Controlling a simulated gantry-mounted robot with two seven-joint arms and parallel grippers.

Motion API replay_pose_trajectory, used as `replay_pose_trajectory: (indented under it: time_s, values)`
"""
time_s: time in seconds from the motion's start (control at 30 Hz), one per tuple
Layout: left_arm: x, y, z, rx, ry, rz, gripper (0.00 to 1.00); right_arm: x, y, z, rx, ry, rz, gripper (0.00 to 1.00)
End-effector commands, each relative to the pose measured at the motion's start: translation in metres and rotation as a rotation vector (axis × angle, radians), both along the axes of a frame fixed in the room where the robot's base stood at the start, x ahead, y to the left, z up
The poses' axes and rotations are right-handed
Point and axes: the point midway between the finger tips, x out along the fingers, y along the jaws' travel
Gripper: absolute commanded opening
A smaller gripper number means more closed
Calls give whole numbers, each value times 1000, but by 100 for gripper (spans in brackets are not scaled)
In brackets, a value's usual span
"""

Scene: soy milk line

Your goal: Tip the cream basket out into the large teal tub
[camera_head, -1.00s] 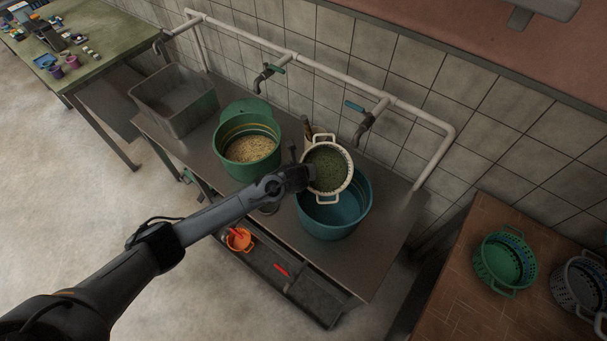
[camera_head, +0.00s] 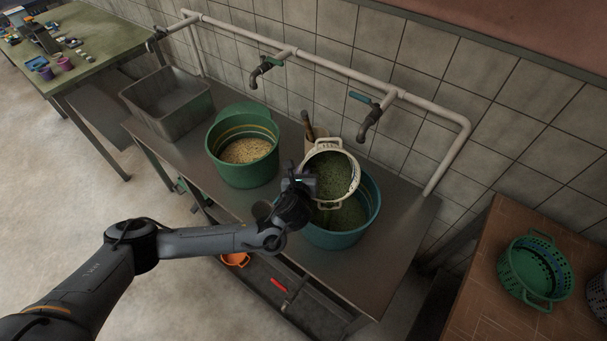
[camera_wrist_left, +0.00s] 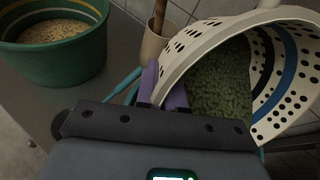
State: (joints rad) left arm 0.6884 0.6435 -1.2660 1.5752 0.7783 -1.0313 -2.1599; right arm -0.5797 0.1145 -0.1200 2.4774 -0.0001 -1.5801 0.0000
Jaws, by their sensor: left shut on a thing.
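The cream basket (camera_head: 334,150) is tilted over the large teal tub (camera_head: 367,212), with green beans inside it. More green beans (camera_head: 341,216) show in the tub below it. My left gripper (camera_head: 304,184) is shut on the basket's left side. In the left wrist view the cream basket (camera_wrist_left: 215,48), with round holes and a blue band, is tipped well over, and green beans (camera_wrist_left: 219,82) lie under its rim. Purple finger pads (camera_wrist_left: 168,88) show against the basket. My right gripper is not in view.
A green tub (camera_head: 226,167) of pale beans stands left of the teal tub. A container with a wooden handle (camera_head: 308,126) stands behind. Taps (camera_head: 371,121) hang above. A green basket (camera_head: 536,268) sits on the brown table at right.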

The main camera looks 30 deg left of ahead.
Motion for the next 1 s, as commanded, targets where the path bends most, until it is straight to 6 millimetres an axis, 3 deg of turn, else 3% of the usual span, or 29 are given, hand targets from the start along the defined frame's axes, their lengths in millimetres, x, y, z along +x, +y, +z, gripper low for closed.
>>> replay_pose_trajectory:
  time_s: [0.2, 0.43, 0.7, 1.0]
  values:
    - [-6, -3, 10, 62, -121, 0, 0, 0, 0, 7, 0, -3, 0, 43]
    - [-20, -12, 24, 166, -310, 1, 0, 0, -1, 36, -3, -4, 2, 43]
    - [-37, -18, 30, 272, -505, 5, 0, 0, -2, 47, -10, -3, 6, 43]
    - [-46, -24, 31, 335, -632, 3, 0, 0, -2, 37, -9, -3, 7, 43]
